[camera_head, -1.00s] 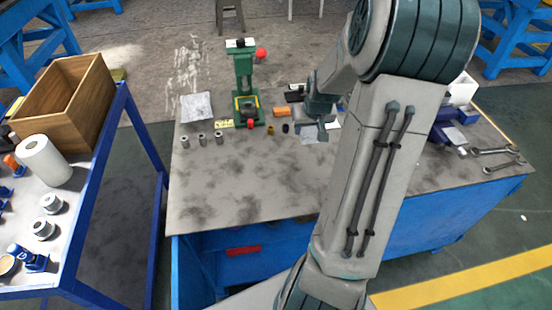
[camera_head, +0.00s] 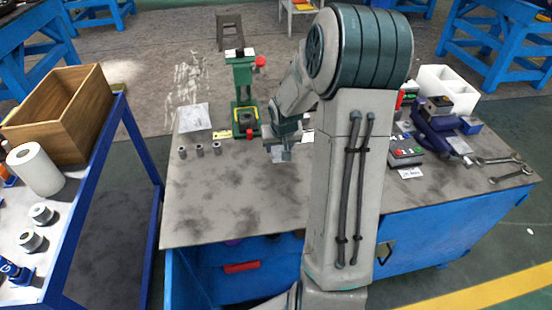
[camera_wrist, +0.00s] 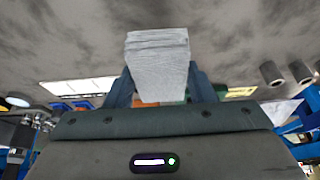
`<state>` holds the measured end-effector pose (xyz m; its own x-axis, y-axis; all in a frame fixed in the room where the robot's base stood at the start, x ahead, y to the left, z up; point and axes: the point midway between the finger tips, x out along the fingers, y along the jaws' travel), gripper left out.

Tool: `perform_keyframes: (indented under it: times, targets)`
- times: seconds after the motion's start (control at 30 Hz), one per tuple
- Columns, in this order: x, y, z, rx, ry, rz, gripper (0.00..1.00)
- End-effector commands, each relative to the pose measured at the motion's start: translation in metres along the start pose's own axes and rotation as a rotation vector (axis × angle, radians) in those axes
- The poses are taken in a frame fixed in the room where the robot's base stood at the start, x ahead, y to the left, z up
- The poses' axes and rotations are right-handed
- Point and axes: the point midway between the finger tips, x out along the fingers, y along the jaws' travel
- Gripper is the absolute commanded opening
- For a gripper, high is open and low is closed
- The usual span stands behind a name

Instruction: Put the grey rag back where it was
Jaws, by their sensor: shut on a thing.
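The grey rag (camera_wrist: 158,65) is a folded, light grey block between the two fingers of my gripper (camera_wrist: 160,88) in the wrist view. My gripper is shut on it, and the rag stands out past the fingertips. In the head view my gripper (camera_head: 281,148) is over the back middle of the workbench (camera_head: 225,195), just right of the green press. A small part of the rag (camera_head: 282,156) shows below it. The gap between rag and bench top is hard to judge.
The green press (camera_head: 243,95) stands at the bench's back edge. A pale sheet (camera_head: 194,118) and several small grey cylinders (camera_head: 200,150) lie left of it. A blue vise (camera_head: 437,130), white bin (camera_head: 448,90) and wrenches (camera_head: 503,170) are at right. The front left bench top is clear.

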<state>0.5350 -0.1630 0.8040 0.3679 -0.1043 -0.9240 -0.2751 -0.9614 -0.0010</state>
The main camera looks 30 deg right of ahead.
Motion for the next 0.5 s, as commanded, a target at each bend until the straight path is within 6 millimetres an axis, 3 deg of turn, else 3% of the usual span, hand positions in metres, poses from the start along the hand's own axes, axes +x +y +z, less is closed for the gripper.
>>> perform_keyframes:
  times: [0.27, 0.5]
  targets:
    - [0.014, -0.01, 0.001, 0.0, -0.002, 0.001, 0.28]
    - [0.044, -0.01, 0.014, -0.001, -0.002, 0.001, 0.28]
